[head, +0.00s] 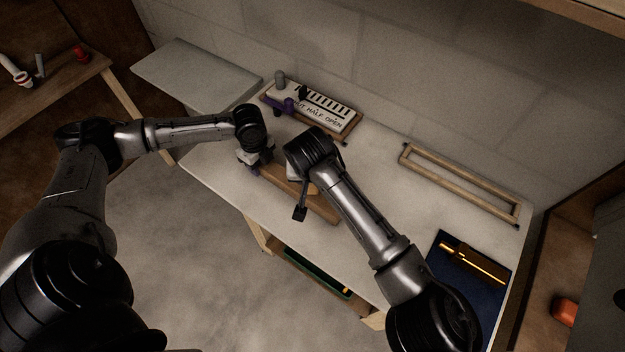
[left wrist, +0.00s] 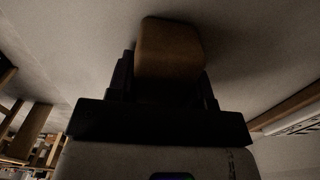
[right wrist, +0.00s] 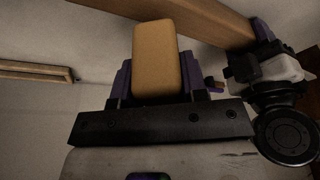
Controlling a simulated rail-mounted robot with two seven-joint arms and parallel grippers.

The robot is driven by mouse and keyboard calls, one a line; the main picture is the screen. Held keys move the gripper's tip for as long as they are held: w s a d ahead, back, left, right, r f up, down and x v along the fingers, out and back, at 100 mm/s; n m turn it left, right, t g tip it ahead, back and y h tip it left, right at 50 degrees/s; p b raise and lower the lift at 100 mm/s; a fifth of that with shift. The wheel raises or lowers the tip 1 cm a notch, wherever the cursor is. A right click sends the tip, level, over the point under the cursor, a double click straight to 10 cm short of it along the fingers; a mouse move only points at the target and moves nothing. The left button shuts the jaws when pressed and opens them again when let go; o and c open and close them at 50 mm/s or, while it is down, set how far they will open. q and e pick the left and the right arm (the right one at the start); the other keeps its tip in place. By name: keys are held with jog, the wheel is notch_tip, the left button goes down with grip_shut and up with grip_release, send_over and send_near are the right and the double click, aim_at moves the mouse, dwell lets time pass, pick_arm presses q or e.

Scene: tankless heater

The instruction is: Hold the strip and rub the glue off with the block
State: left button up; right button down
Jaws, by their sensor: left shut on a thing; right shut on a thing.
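A long brown wooden strip (head: 324,206) lies along the front edge of the white table. My left gripper (head: 257,166) is shut on its left end; that end shows between the fingers in the left wrist view (left wrist: 168,48). My right gripper (right wrist: 153,78) is shut on a tan block (right wrist: 155,58) with rounded edges. In the right wrist view the strip (right wrist: 205,18) passes beyond the block, with my left gripper at its right. I cannot tell whether block and strip touch. No glue can be made out.
A tray with a lettered board (head: 318,108) stands at the back of the table. An empty wooden frame (head: 460,184) lies at the back right. A dark blue mat (head: 455,282) with a brass-coloured cylinder (head: 473,264) is at the right. The table's middle is clear.

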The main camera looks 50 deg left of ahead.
jog(key=shift+r, duration=2.3)
pick_arm(q)
jog(key=o, duration=1.1)
notch_tip(320, 180, up, 12)
